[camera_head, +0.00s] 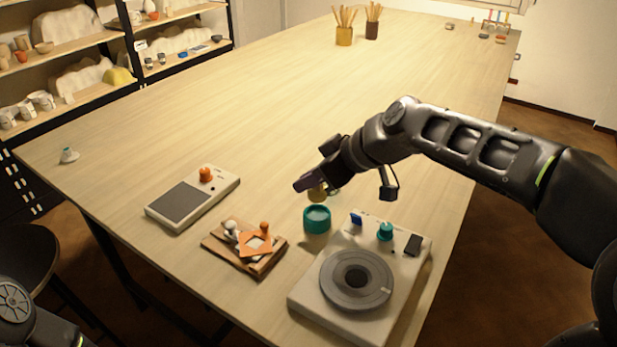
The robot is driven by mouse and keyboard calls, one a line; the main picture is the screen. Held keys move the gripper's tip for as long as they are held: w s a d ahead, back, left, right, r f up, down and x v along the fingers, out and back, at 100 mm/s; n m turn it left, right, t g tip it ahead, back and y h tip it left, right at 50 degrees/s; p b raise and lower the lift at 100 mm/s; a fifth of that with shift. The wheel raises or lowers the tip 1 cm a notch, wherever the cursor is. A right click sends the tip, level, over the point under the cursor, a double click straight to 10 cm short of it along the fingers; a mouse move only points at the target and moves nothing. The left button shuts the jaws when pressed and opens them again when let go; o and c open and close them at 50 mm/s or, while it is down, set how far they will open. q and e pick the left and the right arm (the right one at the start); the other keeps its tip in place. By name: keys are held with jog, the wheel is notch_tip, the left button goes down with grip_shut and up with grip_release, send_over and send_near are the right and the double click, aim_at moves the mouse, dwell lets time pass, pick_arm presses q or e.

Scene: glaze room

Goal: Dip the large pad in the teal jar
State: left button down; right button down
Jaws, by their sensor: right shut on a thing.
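The teal jar (317,221) stands upright on the table, left of the wheel device. My right gripper (316,185) reaches in from the right and is shut on a small yellowish pad (318,195), which I take for the large pad. The pad shows just above the jar's rim in the picture, and the fingers partly hide it. I cannot tell whether it touches the rim. Only a part of my left arm shows at the bottom left corner; its gripper is out of the picture.
A white device with a grey turntable (356,279) stands close right of the jar. A wooden board (216,246) with an orange piece lies to the left, and a grey-panelled box (181,203) beyond it. Tool pots (344,37) stand far back. The table's middle is clear.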

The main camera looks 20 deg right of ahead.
aim_at(309, 214)
jog(key=shift+f+b, duration=0.55)
jog(key=shift+f, duration=0.9)
jog(key=shift+f+b, duration=0.4)
jog(key=shift+b, duration=0.25)
jog(key=shift+f, duration=0.15)
jog(key=shift+f+b, duration=0.65)
jog(key=shift+b, duration=0.3)
jog(key=shift+f+b, duration=0.2)
jog(key=shift+b, duration=0.25)
jog(key=shift+s+f+b, duration=0.2)
jog(key=shift+f+b, duration=0.2)
jog(key=shift+w+r+p, duration=0.15)
jog(key=shift+r+p, duration=1.85)
jog(key=shift+r, duration=1.3)
